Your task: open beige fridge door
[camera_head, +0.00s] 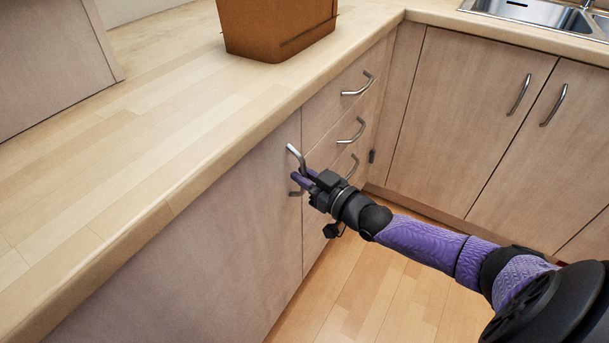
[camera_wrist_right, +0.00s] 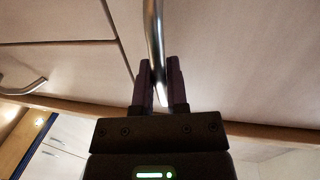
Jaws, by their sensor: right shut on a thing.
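The beige door (camera_head: 215,240) is a flat wood-grain panel under the counter, left of the drawers, and looks closed. Its metal bar handle (camera_head: 297,158) is upright near the door's right edge. My right gripper (camera_head: 301,180) comes in from the right and is shut on this handle. In the right wrist view, the handle (camera_wrist_right: 153,40) runs down between the two purple fingers of the right gripper (camera_wrist_right: 158,88). The fingers hide part of the handle. My left gripper is not in view.
Several drawers with bar handles (camera_head: 357,84) sit just right of the door. Corner cupboards (camera_head: 465,110) stand at the right. A brown container (camera_head: 275,28) and a sink (camera_head: 535,12) are on the counter (camera_head: 120,130). The wooden floor (camera_head: 370,295) before the door is clear except for my arm above it.

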